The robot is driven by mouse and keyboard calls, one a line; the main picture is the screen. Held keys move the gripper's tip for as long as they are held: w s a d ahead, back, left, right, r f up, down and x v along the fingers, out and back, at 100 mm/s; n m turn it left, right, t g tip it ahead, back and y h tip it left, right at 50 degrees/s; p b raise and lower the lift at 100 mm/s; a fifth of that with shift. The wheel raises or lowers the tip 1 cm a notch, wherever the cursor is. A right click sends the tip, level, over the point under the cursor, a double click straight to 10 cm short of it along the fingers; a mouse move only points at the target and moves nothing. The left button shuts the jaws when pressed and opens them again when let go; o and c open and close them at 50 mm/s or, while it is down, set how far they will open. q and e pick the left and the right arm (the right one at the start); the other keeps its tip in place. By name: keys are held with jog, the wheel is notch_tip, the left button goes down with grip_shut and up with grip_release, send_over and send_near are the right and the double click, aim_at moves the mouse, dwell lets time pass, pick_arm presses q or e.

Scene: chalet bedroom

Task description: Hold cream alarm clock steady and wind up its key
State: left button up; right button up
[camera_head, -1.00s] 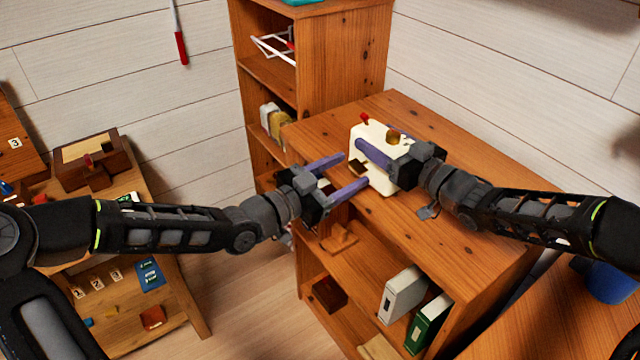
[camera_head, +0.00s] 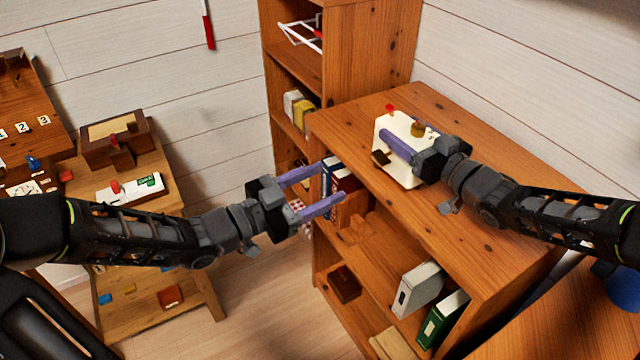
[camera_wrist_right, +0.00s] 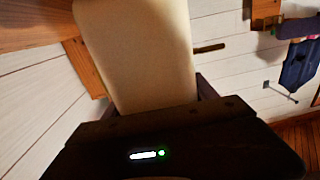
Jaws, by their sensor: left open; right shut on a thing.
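The cream alarm clock (camera_head: 397,126) stands on top of the wooden shelf unit, with a red knob on top, a brass-coloured part beside it and a dark brown piece at its lower left side. My right gripper (camera_head: 404,146) is shut on the clock, one purple finger across its near face. In the right wrist view the clock's cream body (camera_wrist_right: 138,55) fills the space between the fingers. My left gripper (camera_head: 333,186) is open and empty, left of the clock and apart from it, in front of the shelf's edge. I cannot make out the winding key for certain.
The wooden shelf unit (camera_head: 480,200) holds books and binders (camera_head: 418,290) below its top. A taller bookcase (camera_head: 370,50) stands behind. A small table with a wooden box (camera_head: 118,142) is at the left. Open floor lies between them.

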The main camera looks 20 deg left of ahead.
jog(key=o, duration=2)
jog(key=v, duration=1.2)
